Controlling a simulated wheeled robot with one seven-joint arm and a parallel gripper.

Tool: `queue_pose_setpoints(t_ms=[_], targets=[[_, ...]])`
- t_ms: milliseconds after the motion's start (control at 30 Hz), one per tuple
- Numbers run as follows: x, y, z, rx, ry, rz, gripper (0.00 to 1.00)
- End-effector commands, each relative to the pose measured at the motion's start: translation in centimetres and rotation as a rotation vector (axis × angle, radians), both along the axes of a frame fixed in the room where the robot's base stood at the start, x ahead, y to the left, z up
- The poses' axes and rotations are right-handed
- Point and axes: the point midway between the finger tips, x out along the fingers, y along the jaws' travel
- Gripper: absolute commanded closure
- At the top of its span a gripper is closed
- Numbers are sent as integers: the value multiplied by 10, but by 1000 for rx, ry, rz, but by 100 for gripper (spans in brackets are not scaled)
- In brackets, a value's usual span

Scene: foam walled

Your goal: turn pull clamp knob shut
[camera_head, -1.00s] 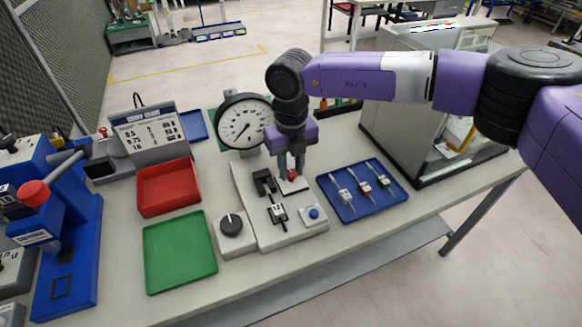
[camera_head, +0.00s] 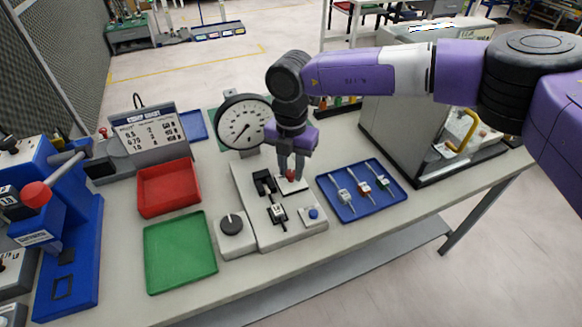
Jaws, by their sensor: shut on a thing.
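The pull tester's light grey base (camera_head: 250,207) stands in the middle of the bench, with a round dial gauge (camera_head: 243,121) behind it. A small red clamp knob (camera_head: 291,175) sits on the base's right rear part. My gripper (camera_head: 291,174) points down over it, shut on the red knob, with a finger on either side. The fingers partly hide the knob. A black clamp block (camera_head: 264,182) stands just left of the knob. I cannot tell how far the knob is turned.
A blue tray (camera_head: 349,213) with several small connectors lies right of the base. A red bin (camera_head: 168,189) and a green tray (camera_head: 180,252) lie left.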

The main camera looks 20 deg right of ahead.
Motion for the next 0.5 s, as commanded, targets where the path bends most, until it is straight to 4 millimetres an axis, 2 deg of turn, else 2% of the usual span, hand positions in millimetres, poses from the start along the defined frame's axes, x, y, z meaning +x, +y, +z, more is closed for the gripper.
queue_pose_setpoints(t_ms=[500], targets=[[1,0,2,0,-4,-87,100]])
